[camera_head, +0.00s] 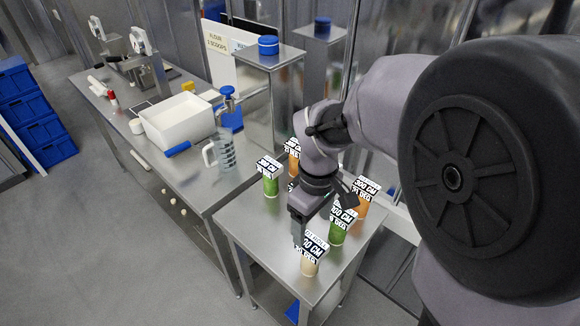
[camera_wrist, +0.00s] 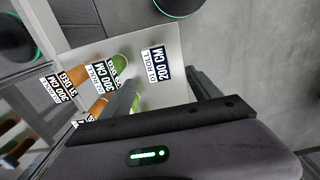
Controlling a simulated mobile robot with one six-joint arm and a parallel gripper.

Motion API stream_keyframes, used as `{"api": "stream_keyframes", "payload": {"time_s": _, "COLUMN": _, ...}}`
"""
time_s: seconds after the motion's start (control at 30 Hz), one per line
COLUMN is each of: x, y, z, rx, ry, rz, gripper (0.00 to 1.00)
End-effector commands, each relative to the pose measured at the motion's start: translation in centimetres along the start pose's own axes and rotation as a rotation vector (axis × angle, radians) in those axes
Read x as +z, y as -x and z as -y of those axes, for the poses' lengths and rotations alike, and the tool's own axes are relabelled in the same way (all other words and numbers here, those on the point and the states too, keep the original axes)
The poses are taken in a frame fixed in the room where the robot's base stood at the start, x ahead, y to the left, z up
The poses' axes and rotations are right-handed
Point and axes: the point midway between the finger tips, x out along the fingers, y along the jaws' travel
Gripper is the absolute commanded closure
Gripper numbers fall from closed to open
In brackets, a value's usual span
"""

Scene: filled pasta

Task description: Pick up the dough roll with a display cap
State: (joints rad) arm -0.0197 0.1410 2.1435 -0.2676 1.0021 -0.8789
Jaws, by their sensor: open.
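Several short upright dough rolls with black-and-white display caps stand on a small steel table (camera_head: 240,215). A cream roll (camera_head: 309,267) is at the front, with a cap (camera_head: 313,247) whose lettering is partly legible. A green roll (camera_head: 337,233) and an orange roll (camera_head: 361,208) stand behind it to the right. Another green roll (camera_head: 270,187) and orange roll (camera_head: 293,164) stand at the back left. My gripper (camera_head: 298,232) is open, pointing down just left of the cream roll's cap. The wrist view shows its fingers (camera_wrist: 163,92) near a cap reading 200 CM (camera_wrist: 157,63).
A longer steel bench (camera_head: 185,175) at the left holds a white tub (camera_head: 178,121), a clear measuring jug (camera_head: 222,152) and a blue-handled tool. Blue crates (camera_head: 35,115) stand far left. The floor at lower left is clear. The rolls stand close around my arm.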

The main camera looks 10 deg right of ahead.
Motion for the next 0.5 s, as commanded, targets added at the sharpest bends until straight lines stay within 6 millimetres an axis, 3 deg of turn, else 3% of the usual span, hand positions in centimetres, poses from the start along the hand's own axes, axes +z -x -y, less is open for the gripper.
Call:
{"api": "stream_keyframes", "payload": {"time_s": 0.03, "x": 0.1, "y": -2.4, "z": 0.1, "rx": -0.003, "ry": -0.001, "rz": 0.004, "gripper": 0.28}}
{"api": "stream_keyframes", "payload": {"time_s": 0.2, "x": 0.1, "y": -7.1, "z": 0.0, "rx": -0.002, "ry": -0.002, "rz": 0.002, "gripper": 0.28}}
{"api": "stream_keyframes", "payload": {"time_s": 0.5, "x": 0.1, "y": -10.4, "z": -0.3, "rx": -0.001, "ry": -0.003, "rz": 0.000, "gripper": 0.28}}
